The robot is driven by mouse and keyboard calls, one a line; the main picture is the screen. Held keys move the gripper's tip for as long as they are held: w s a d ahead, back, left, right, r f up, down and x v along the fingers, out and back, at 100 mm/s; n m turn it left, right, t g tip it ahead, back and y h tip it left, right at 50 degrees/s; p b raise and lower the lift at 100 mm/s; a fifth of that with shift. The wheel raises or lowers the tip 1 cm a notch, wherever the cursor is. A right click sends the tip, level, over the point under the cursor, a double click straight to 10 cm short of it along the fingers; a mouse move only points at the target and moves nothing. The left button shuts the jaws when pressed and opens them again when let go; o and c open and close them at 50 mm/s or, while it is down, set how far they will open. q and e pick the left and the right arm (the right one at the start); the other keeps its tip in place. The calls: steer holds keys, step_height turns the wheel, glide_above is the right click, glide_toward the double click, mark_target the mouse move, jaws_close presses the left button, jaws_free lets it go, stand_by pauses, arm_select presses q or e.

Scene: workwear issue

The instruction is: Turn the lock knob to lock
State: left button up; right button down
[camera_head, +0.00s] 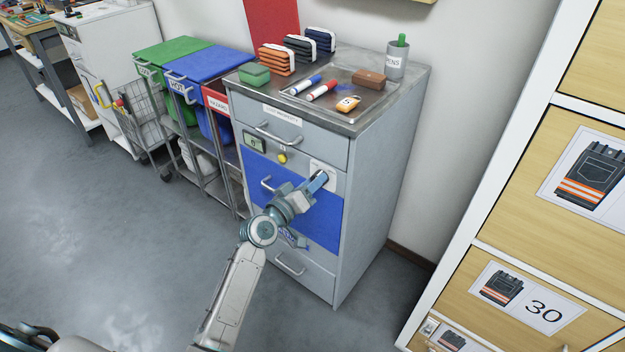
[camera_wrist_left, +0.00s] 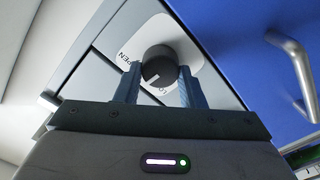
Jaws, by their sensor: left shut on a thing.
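The lock knob (camera_wrist_left: 160,66) is dark and round with a white pointer mark. It sits on a white plate (camera_wrist_left: 190,54) on the cabinet front. In the left wrist view the plate reads "OPEN" at the left and a partly hidden word starting "LO" below. The pointer aims to the lower left, between these two labels. My left gripper (camera_head: 318,182) is at the plate, shut on the knob with one finger on each side. In the head view the plate (camera_head: 327,168) shows around the gripper, which hides the knob. My right gripper is not in view.
The grey cabinet (camera_head: 372,190) has a blue drawer front (camera_head: 322,219) with a handle, a yellow button (camera_head: 282,158) and a small display (camera_head: 254,143). Bins (camera_head: 215,62) are at the left; a tall locker (camera_head: 520,190) is at the right.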

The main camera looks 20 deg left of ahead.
arm_select(q)
steer(key=shift+f+n+p, duration=0.2)
steer(key=shift+n+p, duration=1.6)
steer(key=shift+n, duration=3.1)
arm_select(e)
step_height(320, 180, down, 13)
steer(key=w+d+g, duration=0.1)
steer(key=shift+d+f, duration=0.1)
arm_select(q)
steer(key=o, duration=1)
steer(key=shift+a, duration=0.1)
steer(key=v, duration=1)
steer(key=shift+s+a+b, duration=0.15)
steer(key=shift+s+b, duration=0.25)
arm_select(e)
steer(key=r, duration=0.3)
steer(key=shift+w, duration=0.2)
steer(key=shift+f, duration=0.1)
